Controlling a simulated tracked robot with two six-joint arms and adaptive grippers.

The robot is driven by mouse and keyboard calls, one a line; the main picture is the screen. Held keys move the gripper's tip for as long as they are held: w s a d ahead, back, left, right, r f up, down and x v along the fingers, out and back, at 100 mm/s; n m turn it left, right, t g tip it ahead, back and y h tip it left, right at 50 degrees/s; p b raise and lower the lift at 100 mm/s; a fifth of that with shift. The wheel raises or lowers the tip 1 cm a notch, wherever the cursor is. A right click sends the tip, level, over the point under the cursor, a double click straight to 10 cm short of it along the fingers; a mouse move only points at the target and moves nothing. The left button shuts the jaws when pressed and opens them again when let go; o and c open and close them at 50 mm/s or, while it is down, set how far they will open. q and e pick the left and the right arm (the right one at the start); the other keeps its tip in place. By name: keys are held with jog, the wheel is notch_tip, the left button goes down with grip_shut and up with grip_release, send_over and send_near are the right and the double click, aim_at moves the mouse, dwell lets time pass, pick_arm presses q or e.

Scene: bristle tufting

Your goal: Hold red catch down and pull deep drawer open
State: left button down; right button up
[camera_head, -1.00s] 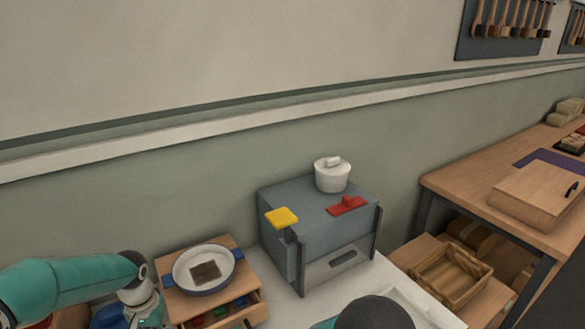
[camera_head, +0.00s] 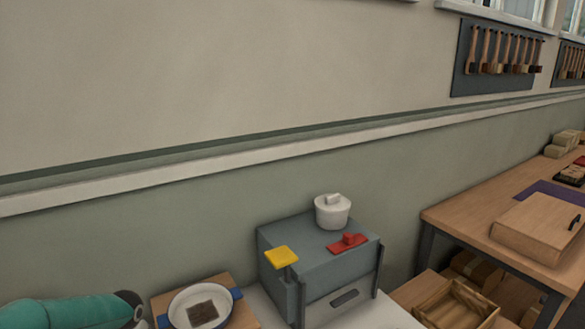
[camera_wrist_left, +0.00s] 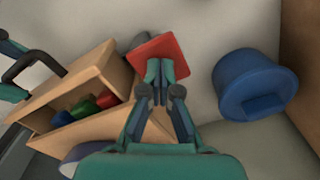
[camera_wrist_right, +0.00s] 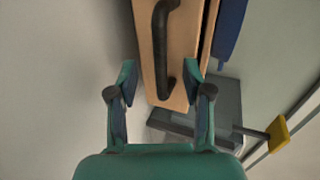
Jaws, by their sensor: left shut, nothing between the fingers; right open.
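The grey cabinet (camera_head: 320,260) stands on a white surface in the head view. My right gripper (camera_wrist_right: 160,75) is open and empty, near a wooden drawer unit with a dark handle (camera_wrist_right: 162,50). The grey cabinet (camera_wrist_right: 225,105) is beyond it. Neither gripper shows in the head view.
A yellow paddle (camera_head: 281,256) rises at the cabinet's left, and a white lidded pot (camera_head: 332,211) stands on top. A white dish with blue handles (camera_head: 190,296) sits on the wooden unit to the left. A blue round object (camera_wrist_left: 255,85) lies right of my left gripper.

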jog(key=v, duration=0.7)
jog(key=shift+s+r, duration=0.2)
pick_arm(q)
jog(key=shift+r, duration=0.1)
dwell(0.4)
notch_tip(320, 180, up, 9)
dwell(1.3)
notch_tip(320, 180, up, 12)
dwell(0.7)
pick_arm(e)
jog(key=shift+r, duration=0.1)
